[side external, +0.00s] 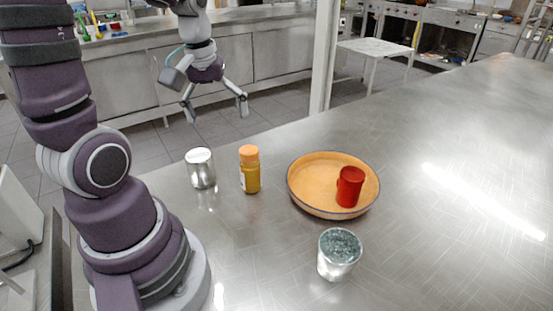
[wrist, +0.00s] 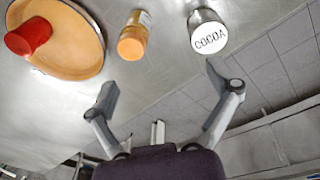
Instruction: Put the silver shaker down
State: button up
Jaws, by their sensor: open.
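The silver shaker (side external: 201,172) stands upright on the steel table, near its far left edge in the side view. In the wrist view the shaker (wrist: 207,31) shows its white lid lettered COCOA, beyond the right fingertip. My gripper (side external: 217,110) is open and empty, raised above and behind the shaker in the side view. In the wrist view my gripper (wrist: 163,87) has its two fingers spread wide with nothing between them. The shaker is apart from both fingers.
An orange-capped bottle (side external: 250,172) stands close right of the shaker. Further right, an orange dish (side external: 308,197) holds a red cup (side external: 350,187). A silver tumbler with a speckled greenish top (side external: 338,256) stands in front. The table's right side is clear.

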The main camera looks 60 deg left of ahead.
jog(key=d+r+m+t, duration=0.2)
jog(key=d+r+m, duration=0.1)
jog(key=d+m, duration=0.4)
jog(key=shift+s+d+r+t, duration=0.2)
jog(key=shift+d+r+t, duration=0.1)
jog(key=shift+d, duration=0.35)
jog(key=d+m, duration=0.1)
jog(key=s+d+m, duration=0.1)
jog(key=d+m+t, duration=0.1)
jog(key=m, duration=0.1)
jog(key=shift+s+d+r+h, duration=0.3)
jog(key=shift+d+r, duration=0.05)
jog(key=shift+o, duration=0.5)
jog(key=shift+s+d+m, duration=0.15)
jog(key=shift+d+m, duration=0.15)
jog(key=shift+m, duration=0.1)
